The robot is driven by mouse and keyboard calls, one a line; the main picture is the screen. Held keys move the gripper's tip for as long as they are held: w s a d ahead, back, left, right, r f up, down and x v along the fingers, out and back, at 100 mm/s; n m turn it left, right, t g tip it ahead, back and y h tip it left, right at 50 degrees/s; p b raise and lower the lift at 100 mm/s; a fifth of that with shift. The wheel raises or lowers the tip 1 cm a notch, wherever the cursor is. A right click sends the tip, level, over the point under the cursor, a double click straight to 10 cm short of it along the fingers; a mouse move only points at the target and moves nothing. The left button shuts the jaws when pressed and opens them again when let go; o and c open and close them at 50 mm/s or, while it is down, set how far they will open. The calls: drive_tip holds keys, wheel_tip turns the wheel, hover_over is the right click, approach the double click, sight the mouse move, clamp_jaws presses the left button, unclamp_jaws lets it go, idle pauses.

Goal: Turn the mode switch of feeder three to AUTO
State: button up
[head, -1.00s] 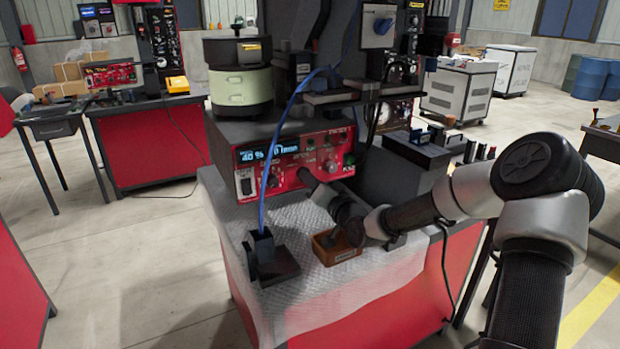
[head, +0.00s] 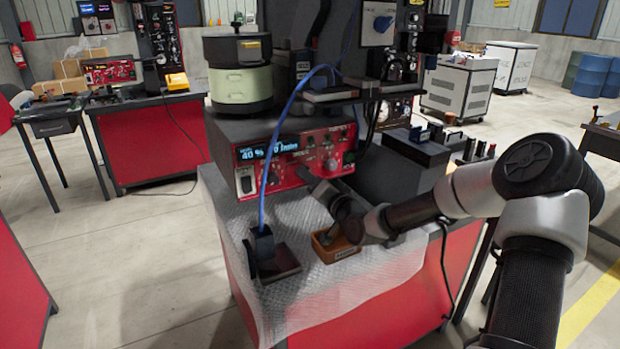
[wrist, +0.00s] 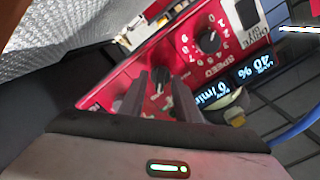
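The feeder's red control panel (head: 285,178) is below the round bowl, with a lit display (head: 265,152) reading 40 %. My gripper (head: 306,176) reaches the lower part of this panel and hides some of it. In the wrist view the panel appears upside down. My gripper (wrist: 162,88) is open there, its two fingers apart. A dark knob (wrist: 160,77) shows between the fingertips; I cannot tell whether they touch it. Its labels are too small or hidden to read. The SPEED knob (wrist: 208,41) with a number scale is beside it. I see no readable feeder number.
A small orange-brown box (head: 335,243) and a dark stand with a blue cable (head: 262,243) are on the bubble-wrapped bench front (head: 300,290), below my arm. A dark overhead block (head: 345,90) hangs over the panel's right. Another red panel (head: 108,72) stands on a rear bench.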

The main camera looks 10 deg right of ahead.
drive_tip(key=p+v, duration=0.2)
drive_tip(key=v, duration=1.5)
drive_tip(key=shift+s, duration=0.2)
